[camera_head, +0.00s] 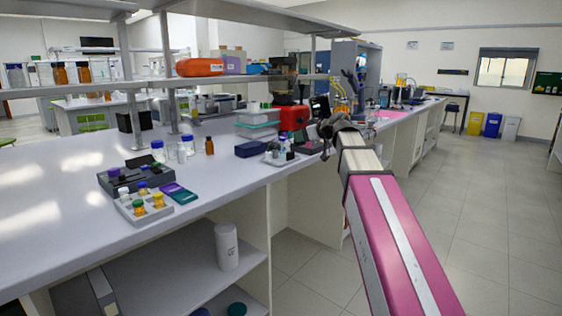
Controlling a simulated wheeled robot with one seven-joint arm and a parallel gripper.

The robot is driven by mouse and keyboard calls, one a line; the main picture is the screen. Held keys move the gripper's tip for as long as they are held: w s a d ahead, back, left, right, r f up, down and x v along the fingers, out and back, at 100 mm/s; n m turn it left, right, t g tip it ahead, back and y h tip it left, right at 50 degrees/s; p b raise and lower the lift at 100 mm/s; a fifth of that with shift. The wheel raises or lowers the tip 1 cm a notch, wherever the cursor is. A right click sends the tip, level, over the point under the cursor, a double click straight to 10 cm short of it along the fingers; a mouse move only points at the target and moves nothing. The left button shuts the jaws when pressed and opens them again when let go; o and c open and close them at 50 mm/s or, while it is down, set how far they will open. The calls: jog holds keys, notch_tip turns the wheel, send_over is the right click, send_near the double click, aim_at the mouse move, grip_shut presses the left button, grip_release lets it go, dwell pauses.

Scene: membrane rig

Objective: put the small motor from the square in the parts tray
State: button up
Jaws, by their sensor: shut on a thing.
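My gripper (327,146) is small and dark at the far end of my pink and silver arm, over the front edge of the long bench, right of the middle. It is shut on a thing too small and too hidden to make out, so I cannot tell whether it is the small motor. A pink flat patch (390,114) lies on the bench beyond the gripper; it may be the square. A pale tray (270,159) with small bottles stands left of the gripper. I cannot tell whether it is the parts tray.
A red device (291,118), a dark blue box (253,149) and stacked clear boxes (256,123) crowd the bench left of my gripper. A white rack (152,217) with capped vials stands at the near left. A shelf (240,80) runs above.

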jog(key=shift+w+a, duration=0.2)
jog(key=shift+a, duration=0.15)
jog(key=w+a+f, duration=0.2)
jog(key=w, duration=0.1)
jog(key=w+a+f, duration=0.4)
jog(key=w, duration=0.1)
jog(key=shift+w+a+f, duration=0.35)
jog(key=shift+f, duration=2)
jog(key=o, duration=0.6)
jog(key=shift+o, duration=0.2)
jog(key=v, duration=1.2)
